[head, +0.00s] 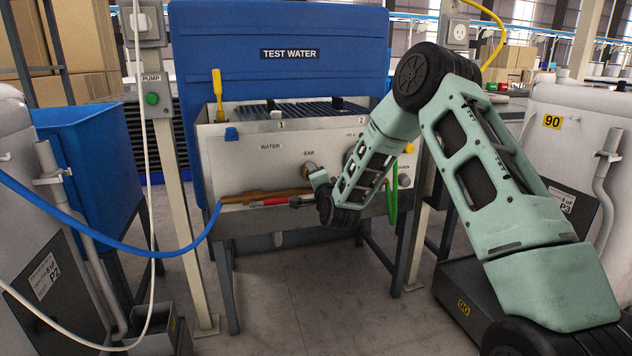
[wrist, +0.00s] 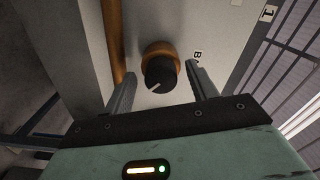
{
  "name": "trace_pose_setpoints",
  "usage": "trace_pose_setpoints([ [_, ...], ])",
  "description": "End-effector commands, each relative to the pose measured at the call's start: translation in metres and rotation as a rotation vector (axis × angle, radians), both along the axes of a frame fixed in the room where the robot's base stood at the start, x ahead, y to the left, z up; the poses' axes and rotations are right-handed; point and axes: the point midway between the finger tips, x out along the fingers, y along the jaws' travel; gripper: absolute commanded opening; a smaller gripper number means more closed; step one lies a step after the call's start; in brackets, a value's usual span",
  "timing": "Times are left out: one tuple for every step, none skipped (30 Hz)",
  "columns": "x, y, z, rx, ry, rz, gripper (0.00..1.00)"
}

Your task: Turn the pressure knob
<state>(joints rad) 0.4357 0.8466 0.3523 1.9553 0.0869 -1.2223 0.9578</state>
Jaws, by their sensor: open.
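The pressure knob (wrist: 160,73) is black with a white pointer line and sits on a copper-coloured fitting in the wrist view. In the head view, the copper-coloured fitting (head: 308,168) shows just below the BAR label on the test tank's front panel; the black cap is hard to make out there. My gripper (wrist: 163,67) is open, with one finger on each side of the knob. Small gaps seem to show between fingers and knob, but I cannot tell how deep the knob lies between them. In the head view my arm partly hides the panel's right side.
The TEST WATER tank (head: 235,165) stands ahead. A copper pipe with a red handle (head: 276,201) runs low along its front, close to my wrist. A blue hose (head: 130,247) enters from the left. A green hose (head: 391,205) hangs right of my forearm.

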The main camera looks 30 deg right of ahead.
Motion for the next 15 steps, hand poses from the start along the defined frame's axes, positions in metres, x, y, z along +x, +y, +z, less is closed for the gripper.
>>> trace_pose_setpoints([
  [-0.001, 0.001, 0.0, 0.0, 0.0, 0.001, 0.58],
  [-0.002, 0.001, 0.0, 0.0, 0.0, 0.001, 0.58],
  [-0.005, 0.002, 0.0, 0.0, 0.001, 0.001, 0.58],
  [-0.007, 0.003, 0.001, 0.0, 0.002, 0.002, 0.58],
  [-0.011, 0.004, 0.001, 0.0, 0.002, 0.002, 0.58],
  [-0.016, 0.005, 0.001, -0.001, 0.002, 0.002, 0.58],
  [-0.021, 0.007, 0.002, 0.0, 0.003, 0.001, 0.58],
  [-0.027, 0.008, 0.002, 0.0, 0.003, 0.001, 0.58],
  [-0.035, 0.011, 0.002, 0.0, 0.004, 0.002, 0.58],
  [-0.042, 0.013, 0.002, 0.001, 0.004, 0.002, 0.58],
  [-0.049, 0.015, 0.002, 0.001, 0.005, 0.002, 0.58],
  [-0.058, 0.017, 0.002, 0.001, 0.005, 0.002, 0.58],
  [-0.065, 0.019, 0.001, 0.001, 0.005, 0.002, 0.58],
  [-0.072, 0.021, 0.001, 0.001, 0.005, 0.002, 0.58],
  [-0.081, 0.024, 0.001, 0.001, 0.005, 0.002, 0.58],
])
